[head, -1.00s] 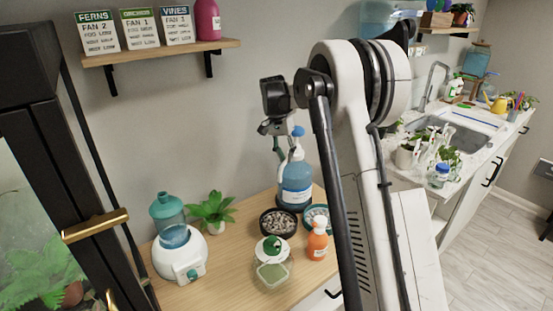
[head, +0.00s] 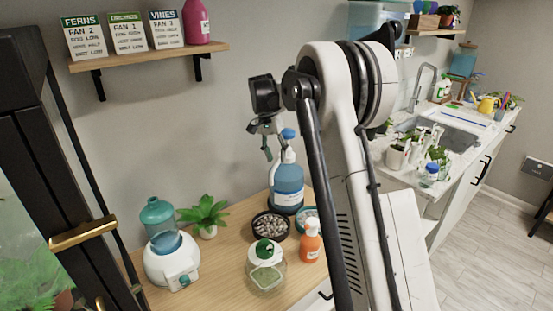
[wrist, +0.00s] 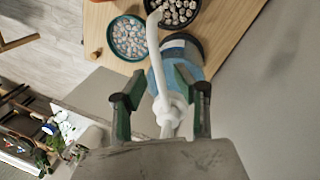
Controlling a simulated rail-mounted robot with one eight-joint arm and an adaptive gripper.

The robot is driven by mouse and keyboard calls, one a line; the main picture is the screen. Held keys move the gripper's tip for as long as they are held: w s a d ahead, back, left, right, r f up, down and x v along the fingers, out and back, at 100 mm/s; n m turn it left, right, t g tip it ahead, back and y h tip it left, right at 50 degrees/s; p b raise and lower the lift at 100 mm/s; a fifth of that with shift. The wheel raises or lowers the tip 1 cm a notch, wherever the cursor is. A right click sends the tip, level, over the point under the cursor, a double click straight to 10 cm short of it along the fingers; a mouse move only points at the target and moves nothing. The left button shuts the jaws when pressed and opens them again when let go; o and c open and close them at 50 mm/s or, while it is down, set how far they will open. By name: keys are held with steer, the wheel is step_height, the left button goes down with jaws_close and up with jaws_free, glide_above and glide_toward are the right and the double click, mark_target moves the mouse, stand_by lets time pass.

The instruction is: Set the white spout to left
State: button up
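The white spout (wrist: 153,48) is a curved tube on a blue pump bottle (wrist: 176,52). In the wrist view it runs up from the pump head, and its tip is near the dark bowl of pebbles. In the head view my gripper (head: 267,145) is just left of the bottle top. Contact cannot be told.
A dark pebble bowl (head: 257,231), a teal-rimmed bowl (head: 301,217), an orange bottle (head: 310,243) and a green-lidded jar (head: 265,277) stand close below the spout. A plant (head: 205,212) and a white humidifier (head: 170,266) are to the left. The wall is behind.

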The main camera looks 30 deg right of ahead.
step_height(320, 180, up, 10)
steer(key=w+a, duration=0.1)
steer(key=shift+w+a+r, duration=0.2)
steer(key=shift+w+r, duration=0.05)
stand_by(0.4)
steer(key=s+a+r+n+t, duration=0.1)
steer(key=s+a+r+n, duration=0.15)
steer(key=s, duration=0.45)
steer(key=s+a+r+n+t, duration=0.1)
steer(key=s+a+r+t, duration=0.1)
steer(key=s+a, duration=0.3)
steer(key=s+a+r+n+t, duration=0.1)
steer(key=s+a+r, duration=0.15)
steer(key=s, duration=0.55)
steer(key=s+a+f+n+t, duration=0.1)
steer(key=s+a+f, duration=0.1)
steer(key=s+f, duration=0.2)
steer(key=s+a+f+n+t+y, duration=0.1)
steer(key=s+f, duration=0.3)
steer(key=s, duration=0.6)
steer(key=s+a+f+n+t, duration=0.2)
steer(key=s+a+f+n, duration=0.1)
steer(key=s, duration=0.4)
steer(key=shift+s+a+f+t, duration=0.25)
steer(key=shift+a+f+t, duration=0.1)
steer(key=shift+f+t, duration=0.05)
